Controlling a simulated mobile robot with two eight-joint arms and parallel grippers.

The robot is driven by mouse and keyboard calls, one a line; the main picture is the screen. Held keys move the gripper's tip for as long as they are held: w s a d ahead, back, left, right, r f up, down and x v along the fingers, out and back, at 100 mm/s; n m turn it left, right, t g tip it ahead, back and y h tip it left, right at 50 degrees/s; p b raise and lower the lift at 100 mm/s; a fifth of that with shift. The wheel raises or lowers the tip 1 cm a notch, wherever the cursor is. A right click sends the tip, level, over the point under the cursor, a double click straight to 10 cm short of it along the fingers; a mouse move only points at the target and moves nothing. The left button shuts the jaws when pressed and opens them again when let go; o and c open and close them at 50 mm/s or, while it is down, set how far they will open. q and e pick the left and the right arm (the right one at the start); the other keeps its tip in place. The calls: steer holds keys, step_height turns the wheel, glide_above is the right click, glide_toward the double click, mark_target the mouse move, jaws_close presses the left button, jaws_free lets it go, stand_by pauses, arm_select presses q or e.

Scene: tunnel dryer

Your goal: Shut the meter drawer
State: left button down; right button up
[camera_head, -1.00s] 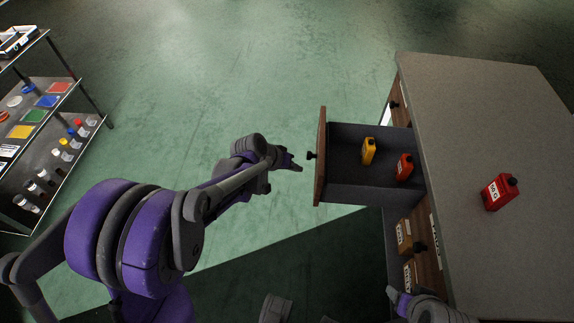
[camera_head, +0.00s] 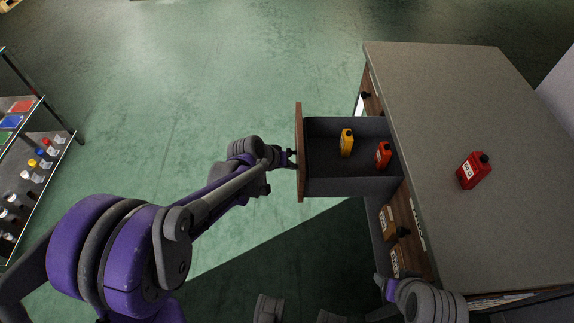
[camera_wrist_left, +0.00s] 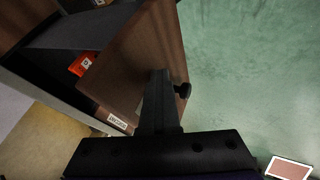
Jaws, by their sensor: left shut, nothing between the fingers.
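The meter drawer (camera_head: 325,187) is pulled out from the left side of the grey-topped cabinet. My left gripper (camera_head: 291,157) is shut and empty at the outer face of the front panel, close to the knob. In the left wrist view its fingers (camera_wrist_left: 159,100) lie against or very near the wooden front (camera_wrist_left: 130,70), beside the dark knob (camera_wrist_left: 183,90); contact is not certain. My right gripper (camera_head: 386,284) shows only partly at the bottom, near the lower drawers.
Closed drawers with labels (camera_head: 397,225) are in the cabinet's side. A shelf rack (camera_head: 50,115) with coloured items is at the far left. Open green floor lies between rack and cabinet.

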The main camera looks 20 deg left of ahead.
arm_select(q)
steer(key=w+d, duration=0.3)
steer(key=d, duration=1)
steer(key=w+d, duration=0.4)
steer(key=d, duration=0.8)
steer(key=shift+w+d, duration=0.2)
steer(key=shift+d, duration=0.15)
steer(key=shift+a, duration=0.15)
